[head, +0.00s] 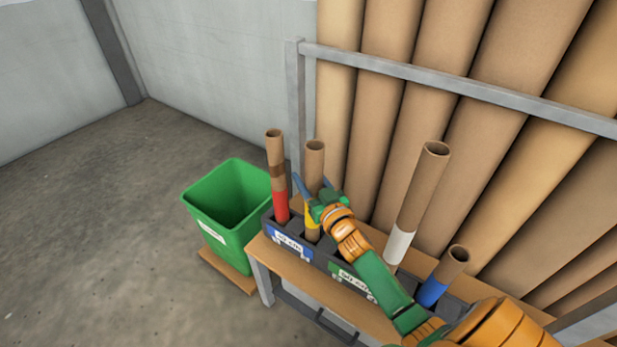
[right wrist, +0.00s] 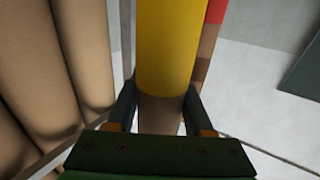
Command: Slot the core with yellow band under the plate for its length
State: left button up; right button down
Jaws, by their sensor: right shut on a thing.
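The core with the yellow band (head: 312,218) stands upright at the left part of the dark rack (head: 268,226), beside the red-banded core. My right gripper (head: 313,184) is shut on its brown part above the band. In the right wrist view the yellow band (right wrist: 168,45) shows between and beyond the fingers (right wrist: 161,112). Its lower end is at the rack behind the blue plate; how deep it sits I cannot tell. The blue plate (head: 290,243) and the green plate (head: 350,280) are on the rack's front; their lettering is too small to read surely. My left gripper is not in view.
The rack on the wooden bench (head: 267,252) also bears a red-banded core (head: 276,165), a tall white-banded core (head: 421,190) and a blue-banded core (head: 445,272). A green bin (head: 220,232) stands left. Large brown rolls (head: 385,110) stand behind a grey rail (head: 440,81).

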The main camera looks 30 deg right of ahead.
aim_at(317, 195)
jog(key=shift+f+b, duration=0.4)
jog(key=shift+f, duration=0.2)
jog(key=shift+c, duration=1)
grip_release()
jog(key=shift+r, duration=0.1)
jog(key=shift+s, duration=0.1)
jog(key=s, duration=0.4)
jog(key=s+a+p, duration=0.1)
jog(key=s, duration=0.2)
